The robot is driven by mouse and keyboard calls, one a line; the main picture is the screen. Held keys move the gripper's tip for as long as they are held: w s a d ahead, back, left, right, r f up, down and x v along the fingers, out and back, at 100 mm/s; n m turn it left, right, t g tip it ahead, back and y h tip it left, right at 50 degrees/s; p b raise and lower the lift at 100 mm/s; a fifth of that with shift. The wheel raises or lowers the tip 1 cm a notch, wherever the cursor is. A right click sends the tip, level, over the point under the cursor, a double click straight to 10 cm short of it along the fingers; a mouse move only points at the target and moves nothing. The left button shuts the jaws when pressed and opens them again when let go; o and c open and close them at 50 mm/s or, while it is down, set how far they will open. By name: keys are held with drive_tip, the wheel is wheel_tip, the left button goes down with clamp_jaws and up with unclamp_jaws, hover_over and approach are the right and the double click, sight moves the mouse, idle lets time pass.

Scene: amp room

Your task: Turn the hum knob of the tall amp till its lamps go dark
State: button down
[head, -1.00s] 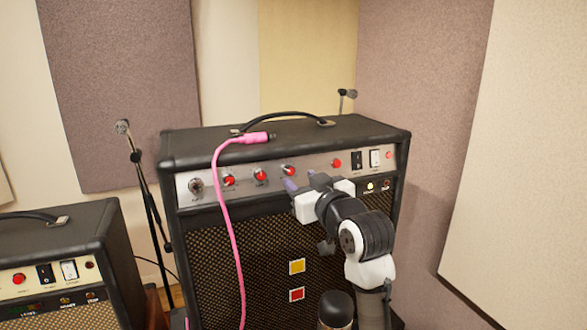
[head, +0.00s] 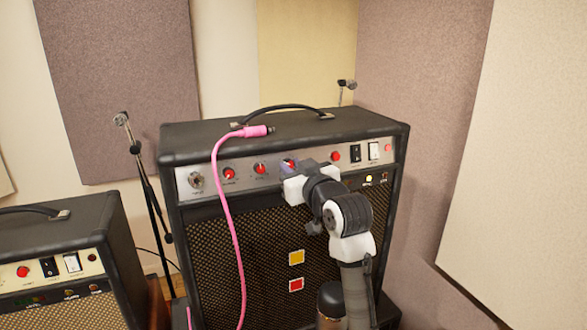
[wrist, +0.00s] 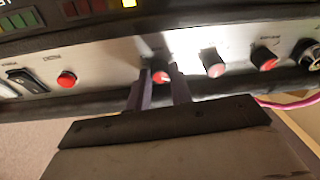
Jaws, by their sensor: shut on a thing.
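The tall amp (head: 290,220) stands in the middle of the head view, with a silver strip of red-capped knobs along its top front. My gripper (head: 288,165) is at the third knob from the jack. In the wrist view its two fingers (wrist: 161,88) stand on both sides of that knob (wrist: 160,76), shut on it. Its label is unreadable, so I cannot tell whether it is the hum knob. A lamp (head: 369,178) below the strip glows pale yellow; the lamp beside it (head: 385,177) looks dim. The wrist view shows a lit yellow segment (wrist: 128,3) and dim red ones.
A pink cable (head: 227,220) lies over the amp's top edge and hangs down its front, left of my gripper. A smaller amp (head: 60,260) stands at left, with a microphone stand (head: 148,185) between. Other knobs (head: 260,168) and switches (head: 373,150) sit close by on the strip.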

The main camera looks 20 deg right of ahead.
drive_tip(key=m, duration=0.1)
drive_tip(key=m+p, duration=0.1)
drive_tip(key=shift+a+r+m+h, duration=0.2)
drive_tip(key=shift+m+h, duration=0.1)
drive_tip(key=shift+m, duration=0.1)
drive_tip(key=shift+f+m+h+p, duration=0.25)
drive_tip(key=shift+m+p, duration=0.4)
drive_tip(key=shift+m, duration=0.55)
drive_tip(key=shift+d, duration=0.1)
drive_tip(key=c, duration=1.3)
unclamp_jaws()
drive_tip(key=shift+o, duration=0.2)
drive_tip(key=s+b, duration=0.4)
drive_tip(key=s, duration=1)
drive_tip(key=shift+w, duration=0.1)
